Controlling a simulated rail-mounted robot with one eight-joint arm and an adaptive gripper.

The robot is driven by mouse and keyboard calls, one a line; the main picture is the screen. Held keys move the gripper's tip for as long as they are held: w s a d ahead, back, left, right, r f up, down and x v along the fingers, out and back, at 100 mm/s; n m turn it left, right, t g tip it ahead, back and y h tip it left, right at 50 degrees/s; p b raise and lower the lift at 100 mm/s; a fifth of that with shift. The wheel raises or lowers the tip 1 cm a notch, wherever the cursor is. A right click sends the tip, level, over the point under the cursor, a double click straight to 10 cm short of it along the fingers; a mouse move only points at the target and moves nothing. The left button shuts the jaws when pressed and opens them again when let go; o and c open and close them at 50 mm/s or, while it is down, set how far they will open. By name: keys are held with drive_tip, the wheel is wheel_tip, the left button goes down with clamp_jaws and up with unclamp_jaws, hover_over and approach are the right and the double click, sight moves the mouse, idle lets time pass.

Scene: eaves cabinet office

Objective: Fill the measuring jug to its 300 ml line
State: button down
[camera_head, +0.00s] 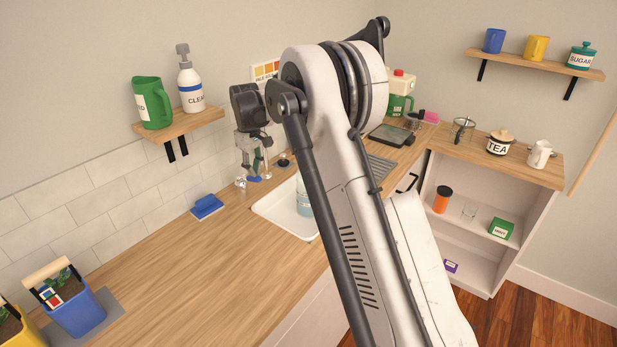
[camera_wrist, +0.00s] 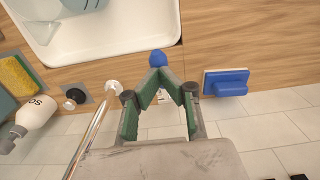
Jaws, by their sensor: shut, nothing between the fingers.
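The measuring jug (camera_head: 303,198) is a translucent bluish vessel in the white sink (camera_head: 278,218), mostly hidden behind my arm. Its lower part shows at the top edge of the wrist view (camera_wrist: 82,4); no scale line or water level is readable. My gripper (camera_head: 254,172) is over the back of the counter beside the sink. In the wrist view its green-padded fingers (camera_wrist: 158,74) come together with nothing between them. A blue tap knob (camera_wrist: 157,58) shows just beyond the fingertips; I cannot tell whether they touch. A chrome tap pipe (camera_wrist: 94,130) is left of the fingers.
A blue scrubber (camera_head: 206,206) lies on the counter left of the sink. A wall shelf (camera_head: 182,126) holds a green jug (camera_head: 151,103) and a cleaner bottle (camera_head: 190,84).

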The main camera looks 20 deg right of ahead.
drive_tip(key=shift+f+b, duration=0.55)
drive_tip(key=shift+f, duration=0.25)
idle(3.9)
drive_tip(key=shift+f+b, duration=0.5)
drive_tip(key=shift+f, duration=0.3)
drive_tip(key=shift+r+p, duration=1.3)
drive_tip(key=shift+r, duration=2.3)
